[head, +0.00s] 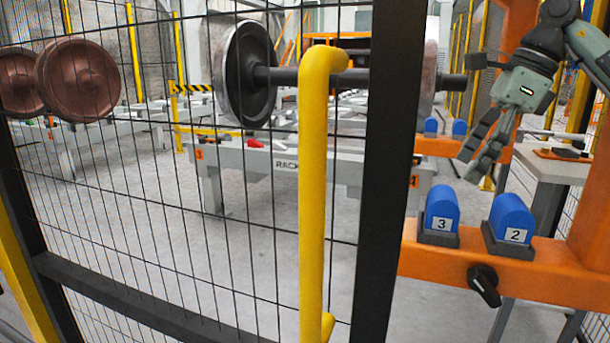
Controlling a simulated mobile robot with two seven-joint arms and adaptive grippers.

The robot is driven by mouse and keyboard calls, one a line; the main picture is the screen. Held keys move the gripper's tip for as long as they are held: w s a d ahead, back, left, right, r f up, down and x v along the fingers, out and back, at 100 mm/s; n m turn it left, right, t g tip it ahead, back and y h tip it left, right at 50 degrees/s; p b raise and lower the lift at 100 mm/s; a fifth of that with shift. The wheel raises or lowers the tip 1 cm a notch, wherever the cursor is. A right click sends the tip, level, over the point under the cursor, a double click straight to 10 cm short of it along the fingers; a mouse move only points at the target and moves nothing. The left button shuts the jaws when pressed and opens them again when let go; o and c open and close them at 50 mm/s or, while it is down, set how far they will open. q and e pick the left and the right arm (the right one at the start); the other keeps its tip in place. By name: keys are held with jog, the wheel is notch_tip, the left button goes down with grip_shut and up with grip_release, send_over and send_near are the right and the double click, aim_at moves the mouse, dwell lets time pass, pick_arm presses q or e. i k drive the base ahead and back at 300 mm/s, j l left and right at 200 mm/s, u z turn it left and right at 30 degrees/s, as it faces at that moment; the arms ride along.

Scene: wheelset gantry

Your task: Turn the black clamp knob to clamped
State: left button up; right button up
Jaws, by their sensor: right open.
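The black clamp knob (485,284) sits on the front face of the orange gantry beam (540,272), below the blue blocks. My left gripper is not in view.
Blue blocks marked 3 (440,210) and 2 (511,219) stand on the beam above the knob. A black mesh gate with a yellow handle (314,190) fills the left and middle. A wheelset (250,75) stands behind the mesh. A grey table (560,165) is at right.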

aim_at(483, 280)
jog(key=k+l, duration=0.25)
jog(key=k, duration=0.2)
jog(key=k+l, duration=0.25)
jog(key=k, duration=0.2)
